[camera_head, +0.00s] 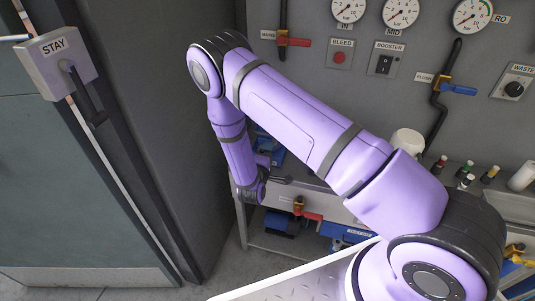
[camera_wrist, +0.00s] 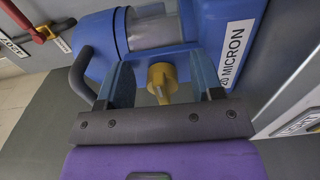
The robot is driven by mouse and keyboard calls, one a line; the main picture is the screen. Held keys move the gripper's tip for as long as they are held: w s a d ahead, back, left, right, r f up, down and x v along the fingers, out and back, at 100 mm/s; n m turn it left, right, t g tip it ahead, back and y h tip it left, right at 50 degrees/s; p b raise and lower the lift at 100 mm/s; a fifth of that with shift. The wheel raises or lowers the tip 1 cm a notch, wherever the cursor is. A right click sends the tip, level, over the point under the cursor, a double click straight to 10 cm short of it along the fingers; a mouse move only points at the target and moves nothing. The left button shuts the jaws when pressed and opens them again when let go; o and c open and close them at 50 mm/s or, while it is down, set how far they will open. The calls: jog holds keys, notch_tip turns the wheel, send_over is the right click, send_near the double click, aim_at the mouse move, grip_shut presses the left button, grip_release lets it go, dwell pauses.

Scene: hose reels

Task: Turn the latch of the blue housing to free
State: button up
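The blue housing (camera_wrist: 95,45) fills the upper part of the wrist view, with a clear bowl and a white "20 MICRON" label. A yellow latch knob (camera_wrist: 161,76) with a short stem sits on its near face. My gripper (camera_wrist: 164,70) is open, with one finger on each side of the yellow knob and gaps visible between knob and fingers. In the head view, a bit of the blue housing (camera_head: 268,146) shows behind my arm; the latch and my fingers' contact there are hidden or too small to tell.
In the wrist view, a dark curved handle (camera_wrist: 80,76) juts left of the housing, and a red lever (camera_wrist: 20,18) is farther left. In the head view, a panel with gauges (camera_head: 401,13) stands behind, a red-handled valve (camera_head: 305,213) is below, and a STAY-marked door box (camera_head: 55,62) is left.

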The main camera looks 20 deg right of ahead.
jog(key=v, duration=1)
jog(key=shift+s+a, duration=0.2)
jog(key=shift+s, duration=0.1)
jog(key=s+d+r+m+g+h, duration=0.1)
jog(key=s+d+r+m+g, duration=0.25)
jog(key=r, duration=0.55)
jog(key=d+r+m+g+h, duration=0.1)
jog(key=d+r+m+g, duration=0.2)
jog(key=d+r+g, duration=0.45)
jog(key=s+d+r+m+g+h, duration=0.1)
jog(key=d+r+m+g, duration=0.15)
jog(key=r, duration=0.85)
jog(key=s+a+r+m+t+y, duration=0.1)
jog(key=s+r+t+y, duration=0.3)
jog(key=s+r+y, duration=0.9)
jog(key=shift+s+r+m+y, duration=0.3)
jog(key=shift+s+r, duration=2.65)
jog(key=shift+s, duration=1.65)
